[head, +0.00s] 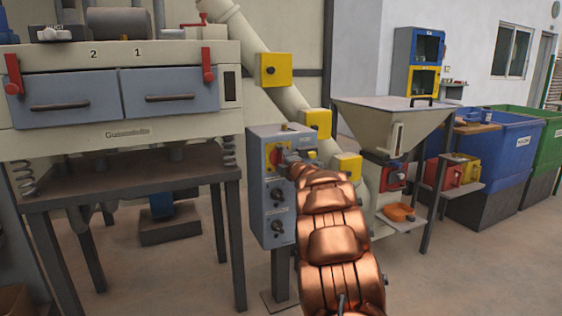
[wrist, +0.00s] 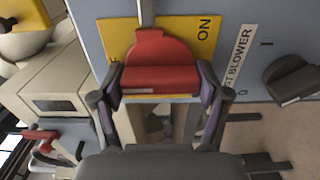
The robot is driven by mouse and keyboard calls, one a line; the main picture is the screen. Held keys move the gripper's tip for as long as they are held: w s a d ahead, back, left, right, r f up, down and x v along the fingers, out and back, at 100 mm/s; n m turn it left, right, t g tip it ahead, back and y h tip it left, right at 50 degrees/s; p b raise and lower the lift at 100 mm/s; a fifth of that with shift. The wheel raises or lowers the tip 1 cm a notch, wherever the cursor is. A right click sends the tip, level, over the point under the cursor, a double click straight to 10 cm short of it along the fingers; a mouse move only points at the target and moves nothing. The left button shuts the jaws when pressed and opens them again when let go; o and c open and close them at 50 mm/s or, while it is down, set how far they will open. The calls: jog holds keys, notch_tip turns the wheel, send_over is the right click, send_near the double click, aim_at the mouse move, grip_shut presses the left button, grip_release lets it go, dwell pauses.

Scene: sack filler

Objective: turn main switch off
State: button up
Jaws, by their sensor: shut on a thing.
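The main switch is a red rotary handle (wrist: 155,78) on a yellow plate (wrist: 186,35) marked ON, in the wrist view. My gripper (wrist: 160,88) is shut on the red handle, one finger on each side of it. In the head view the red handle (head: 275,156) shows in small part at the top of the grey control box (head: 262,212), and my copper-coloured arm reaches to it. The gripper itself is mostly hidden there behind the arm.
Dark knobs (head: 277,194) sit lower on the control box; one dark knob (wrist: 292,78) is beside a BLOWER label in the wrist view. A large machine (head: 110,110) stands left, a hopper (head: 390,125) right. Blue bin (head: 495,155) and green bin (head: 540,150) stand farther right.

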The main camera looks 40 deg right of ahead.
jog(key=o, duration=1.2)
jog(key=shift+c, duration=0.2)
jog(key=v, duration=1.2)
